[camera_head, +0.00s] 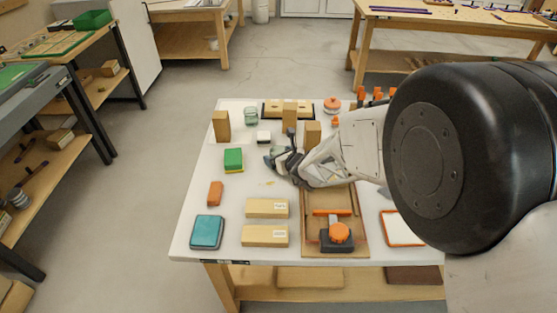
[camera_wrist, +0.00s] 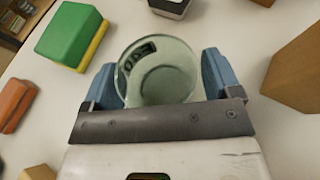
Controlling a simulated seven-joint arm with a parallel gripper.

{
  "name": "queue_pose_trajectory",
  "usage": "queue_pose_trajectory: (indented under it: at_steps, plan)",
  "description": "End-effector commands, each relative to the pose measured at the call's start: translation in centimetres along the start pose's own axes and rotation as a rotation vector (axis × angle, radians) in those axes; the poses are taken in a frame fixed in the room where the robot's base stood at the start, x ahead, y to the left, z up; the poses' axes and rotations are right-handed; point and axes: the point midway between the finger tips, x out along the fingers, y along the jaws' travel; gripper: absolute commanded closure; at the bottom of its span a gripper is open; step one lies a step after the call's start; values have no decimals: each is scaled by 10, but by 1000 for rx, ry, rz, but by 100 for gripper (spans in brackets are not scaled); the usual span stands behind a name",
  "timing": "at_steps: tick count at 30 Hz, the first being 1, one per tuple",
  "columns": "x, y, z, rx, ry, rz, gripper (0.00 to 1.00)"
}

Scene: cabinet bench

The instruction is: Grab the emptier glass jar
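A clear glass jar (camera_wrist: 160,75) stands between the two blue-grey fingers of my gripper (camera_wrist: 160,80) in the wrist view. It looks mostly empty, with a small dark marked patch inside or on its wall. The fingers are spread wide, one on each side, close to the glass; a firm grip does not show. In the head view my gripper (camera_head: 277,155) is low over the middle of the table, and the jar there is largely hidden by it. A second greenish glass jar (camera_head: 251,117) stands farther back on the table; its contents are too small to tell.
A green-and-yellow block (camera_head: 233,159) and a small white box (camera_head: 263,137) are near my gripper. Tall wooden blocks (camera_head: 221,126) stand behind. Wooden boxes (camera_head: 266,208), a teal case (camera_head: 207,232) and a wooden tray (camera_head: 309,245) lie in front.

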Motion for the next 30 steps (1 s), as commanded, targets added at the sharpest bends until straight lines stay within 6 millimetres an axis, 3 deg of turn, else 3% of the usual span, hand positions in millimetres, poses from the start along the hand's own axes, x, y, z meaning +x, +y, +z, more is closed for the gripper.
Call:
queue_pose_trajectory:
  at_steps: [1,9,30]
  plan:
    - [0,0,0,0,0,0,24]
    - [0,0,0,0,0,0,63]
    - [-2,0,6,0,-1,0,63]
